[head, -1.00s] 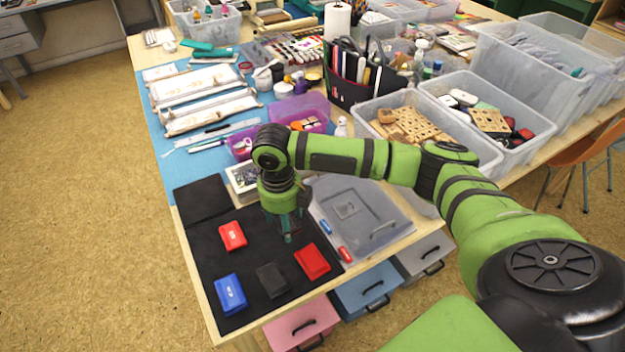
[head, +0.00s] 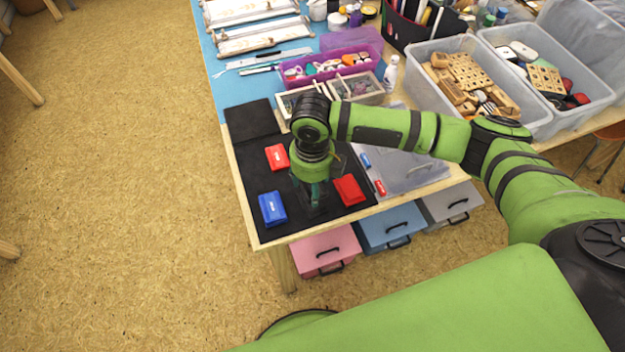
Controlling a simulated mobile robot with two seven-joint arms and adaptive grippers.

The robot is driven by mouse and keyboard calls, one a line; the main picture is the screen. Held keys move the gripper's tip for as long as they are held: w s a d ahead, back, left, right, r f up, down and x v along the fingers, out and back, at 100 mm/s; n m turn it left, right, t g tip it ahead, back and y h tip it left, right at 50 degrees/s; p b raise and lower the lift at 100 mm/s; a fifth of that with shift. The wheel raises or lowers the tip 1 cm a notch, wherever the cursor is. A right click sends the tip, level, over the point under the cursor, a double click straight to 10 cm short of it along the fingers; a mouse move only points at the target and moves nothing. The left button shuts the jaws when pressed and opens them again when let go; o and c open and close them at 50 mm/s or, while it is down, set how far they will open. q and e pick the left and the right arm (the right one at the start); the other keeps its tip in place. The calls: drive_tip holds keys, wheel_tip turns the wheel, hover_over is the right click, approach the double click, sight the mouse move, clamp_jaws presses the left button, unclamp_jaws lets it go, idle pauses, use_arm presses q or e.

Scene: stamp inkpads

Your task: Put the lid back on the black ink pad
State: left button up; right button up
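My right gripper (head: 317,201) points down over the black mat (head: 254,169), between the blue ink pad (head: 272,208) and a red ink pad (head: 349,190). The gripper is small and dark against the mat, so its fingers cannot be made out. The black ink pad (head: 309,210) is mostly hidden behind and under the gripper; only a dark patch shows. I cannot tell whether the gripper touches it, nor pick out its lid. Another red ink pad (head: 277,157) lies farther back on the mat. My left gripper is not in view.
A grey translucent lidded box (head: 418,172) lies right of the mat, with small blue and red items on it. A purple tray (head: 330,66) and clear bins (head: 409,78) stand farther back.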

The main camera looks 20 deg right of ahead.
drive_tip(key=shift+f+b, duration=0.4)
drive_tip(key=shift+f, duration=0.2)
drive_tip(key=shift+f+b, duration=1)
drive_tip(key=shift+f, duration=1.2)
drive_tip(key=shift+p, duration=0.55)
drive_tip(key=shift+f, duration=0.5)
idle(0.4)
idle(0.5)
drive_tip(key=shift+f, duration=0.1)
drive_tip(key=o, duration=1.1)
